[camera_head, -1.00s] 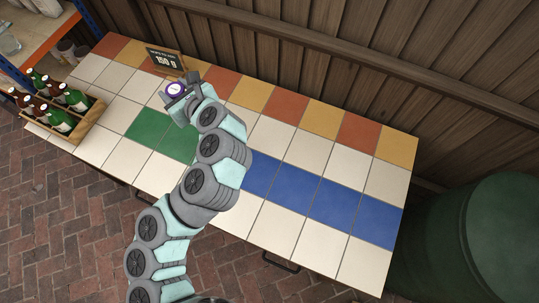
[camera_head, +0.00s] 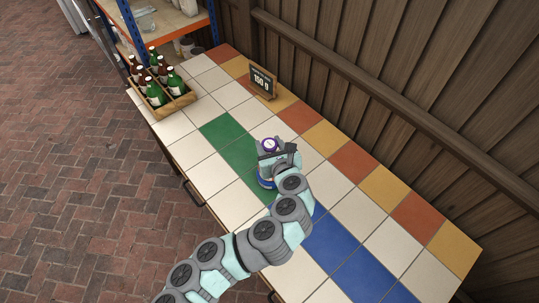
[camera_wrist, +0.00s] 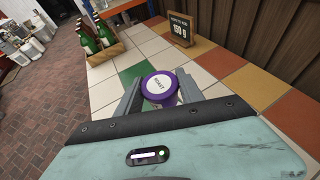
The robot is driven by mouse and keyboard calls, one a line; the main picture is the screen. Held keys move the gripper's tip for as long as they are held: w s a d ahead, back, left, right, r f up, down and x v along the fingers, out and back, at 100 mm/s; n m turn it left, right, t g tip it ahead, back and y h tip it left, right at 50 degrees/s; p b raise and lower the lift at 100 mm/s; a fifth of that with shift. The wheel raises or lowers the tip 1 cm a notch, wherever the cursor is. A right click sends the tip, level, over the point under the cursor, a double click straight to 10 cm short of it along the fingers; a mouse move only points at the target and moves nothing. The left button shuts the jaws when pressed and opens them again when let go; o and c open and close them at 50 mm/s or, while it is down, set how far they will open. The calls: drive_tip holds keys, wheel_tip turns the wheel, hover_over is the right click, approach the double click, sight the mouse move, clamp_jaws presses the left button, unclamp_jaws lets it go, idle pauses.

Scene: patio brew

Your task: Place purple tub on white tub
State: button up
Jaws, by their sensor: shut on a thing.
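The purple tub (camera_head: 270,144) has a round purple lid with a white label and is between the fingers of my gripper (camera_head: 277,152). In the wrist view its purple lid (camera_wrist: 160,84) faces up, with a pale body below, and my gripper's two grey fingers (camera_wrist: 160,97) close on its sides. In the head view a rounded thing with a blue band (camera_head: 266,182) shows just below my gripper, by the green tiles; my arm partly covers it and I cannot tell what it is. I cannot make out the white tub for certain in either view.
A wooden crate of bottles (camera_head: 168,101) stands at the left end of the tiled counter (camera_head: 210,180). A small black sign reading 150 g (camera_head: 263,82) stands near the wooden wall. Blue tiles (camera_head: 350,262) to the right are clear. Shelves stand beyond the left end.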

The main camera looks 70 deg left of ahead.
drive_tip(key=shift+f+b, duration=0.45)
drive_tip(key=shift+f, duration=1.7)
drive_tip(key=shift+f, duration=0.1)
drive_tip(key=o, duration=1.3)
drive_tip(key=shift+o, duration=0.2)
drive_tip(key=shift+d, duration=0.1)
drive_tip(key=p+v, duration=0.1)
drive_tip(key=v, duration=1.1)
drive_tip(key=shift+p, duration=0.35)
